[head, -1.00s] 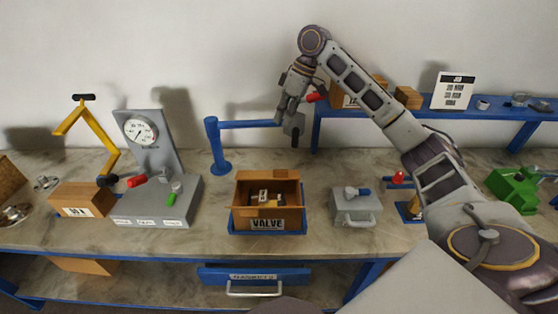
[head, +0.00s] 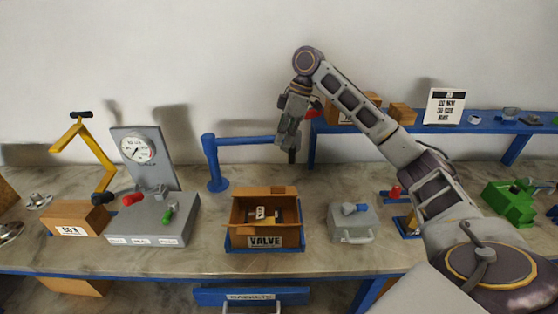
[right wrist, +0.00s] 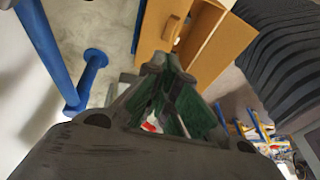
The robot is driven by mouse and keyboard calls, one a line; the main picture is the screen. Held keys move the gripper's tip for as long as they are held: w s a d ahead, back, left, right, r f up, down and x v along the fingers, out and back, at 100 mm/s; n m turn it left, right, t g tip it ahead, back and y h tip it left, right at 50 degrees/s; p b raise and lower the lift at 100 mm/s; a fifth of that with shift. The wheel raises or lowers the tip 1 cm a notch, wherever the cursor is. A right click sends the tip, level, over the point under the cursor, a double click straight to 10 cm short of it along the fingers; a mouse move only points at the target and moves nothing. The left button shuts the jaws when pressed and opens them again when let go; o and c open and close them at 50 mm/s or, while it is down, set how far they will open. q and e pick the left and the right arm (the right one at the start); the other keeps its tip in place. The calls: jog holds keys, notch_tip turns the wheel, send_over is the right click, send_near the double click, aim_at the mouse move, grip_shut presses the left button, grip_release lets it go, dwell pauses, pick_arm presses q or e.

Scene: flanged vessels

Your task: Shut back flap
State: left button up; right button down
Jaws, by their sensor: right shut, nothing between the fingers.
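The cardboard box labelled VALVE (head: 265,241) sits in a blue tray on the bench in the head view. Its back flap (head: 264,191) stands open at the far edge, and small parts (head: 262,213) show inside the box. My right gripper (head: 291,158) hangs above and behind the box, slightly right of its middle, pointing down. It is shut and empty, apart from the flap in the head view. In the right wrist view its fingers (right wrist: 158,66) come together in front of brown cardboard (right wrist: 218,48). My left gripper is not in view.
A blue post with a horizontal arm (head: 215,165) stands behind the box at left. A gauge stand (head: 150,215) is on the left, a grey case (head: 352,226) on the right. A blue raised shelf (head: 450,127) runs along the back right. Bare bench lies between these.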

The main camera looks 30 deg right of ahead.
send_over(273, 195)
jog(key=w+d, duration=0.3)
jog(key=f, duration=1)
jog(key=shift+s+a+f+p, duration=0.2)
jog(key=shift+f+p, duration=0.1)
jog(key=shift+f, duration=0.1)
jog(key=shift+s+a+f, duration=0.15)
jog(key=shift+s+f, duration=0.05)
jog(key=shift+f, duration=0.35)
jog(key=shift+s+a+f, duration=0.1)
jog(key=shift+s+f, duration=0.1)
jog(key=shift+f, duration=0.35)
jog(key=shift+f, duration=0.1)
jog(key=shift+s+a+f+t+h+p, duration=0.35)
jog(key=shift+s+t+h, duration=0.3)
jog(key=shift+t, duration=0.25)
jog(key=shift+s+a+f+t, duration=0.15)
jog(key=shift+s+f+t, duration=0.05)
jog(key=shift+f+t, duration=0.1)
jog(key=shift+s+a+f+h+p, duration=0.2)
jog(key=shift+s+f+h+p, duration=0.1)
jog(key=shift+p, duration=0.45)
jog(key=shift+s+a+f, duration=0.1)
jog(key=shift+f, duration=0.05)
jog(key=shift+p, duration=0.45)
